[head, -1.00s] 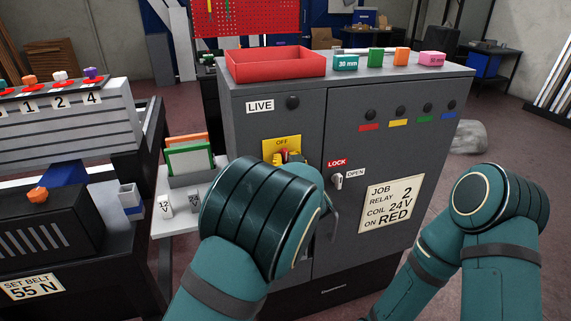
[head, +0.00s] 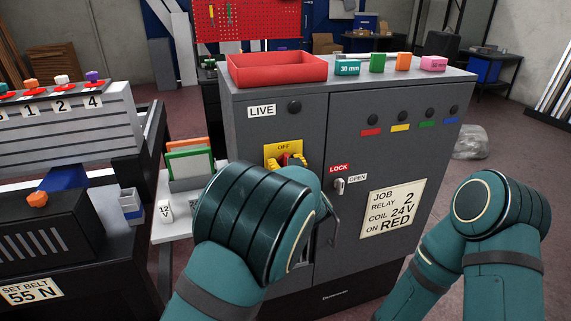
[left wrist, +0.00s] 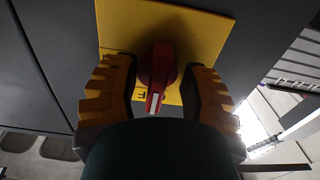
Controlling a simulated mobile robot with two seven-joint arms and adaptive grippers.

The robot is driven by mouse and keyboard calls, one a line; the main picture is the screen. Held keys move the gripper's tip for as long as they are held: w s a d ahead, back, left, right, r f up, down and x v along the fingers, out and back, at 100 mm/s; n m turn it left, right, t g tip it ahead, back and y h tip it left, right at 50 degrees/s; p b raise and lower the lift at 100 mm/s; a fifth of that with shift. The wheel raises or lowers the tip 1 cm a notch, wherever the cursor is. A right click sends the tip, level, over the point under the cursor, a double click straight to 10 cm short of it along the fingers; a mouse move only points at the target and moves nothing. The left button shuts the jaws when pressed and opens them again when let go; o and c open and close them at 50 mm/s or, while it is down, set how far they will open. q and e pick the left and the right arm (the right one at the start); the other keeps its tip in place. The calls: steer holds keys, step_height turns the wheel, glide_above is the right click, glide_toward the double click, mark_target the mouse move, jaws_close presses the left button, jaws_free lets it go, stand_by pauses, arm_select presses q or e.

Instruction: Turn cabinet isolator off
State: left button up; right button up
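The isolator is a yellow plate (head: 283,149) marked OFF on the grey cabinet's (head: 255,135) left door, with a red knob (left wrist: 160,68). In the left wrist view the knob carries a white mark pointing down and slightly left. My left gripper (left wrist: 158,72) has one yellow finger on each side of the knob, with a visible gap on both sides, so it is open. In the head view my left arm hides the area below the isolator, and the fingers overlap the knob. My right arm shows at the right, but its gripper is out of view.
A LOCK/OPEN key switch (head: 339,185) and a job card (head: 392,209) are on the right door. A red tray (head: 277,69) and several coloured blocks stand on the cabinet top.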

arm_select(q)
steer(key=shift+s+d, duration=0.1)
steer(key=shift+s+d+f, duration=0.1)
steer(key=shift+s, duration=0.1)
steer(key=v, duration=1.1)
steer(key=shift+s, duration=0.2)
steer(key=s+a+f+m+g+h, duration=0.15)
steer(key=a+f, duration=0.25)
steer(key=f, duration=0.4)
steer(key=s+a+f+g+h, duration=0.2)
steer(key=a+f+g, duration=0.1)
steer(key=f, duration=0.5)
steer(key=s+a+f+m+g+h, duration=0.1)
steer(key=s+a+f+g+h, duration=0.2)
steer(key=f, duration=0.5)
steer(key=s+a+f+g+h, duration=0.1)
steer(key=s+f+g, duration=0.3)
steer(key=s, duration=0.5)
steer(key=s+a+f+g+h, duration=0.2)
steer(key=s+f+g, duration=0.2)
steer(key=s, duration=0.6)
steer(key=shift+s+a+f, duration=0.2)
steer(key=shift+a+f, duration=0.05)
steer(key=shift+f, duration=0.6)
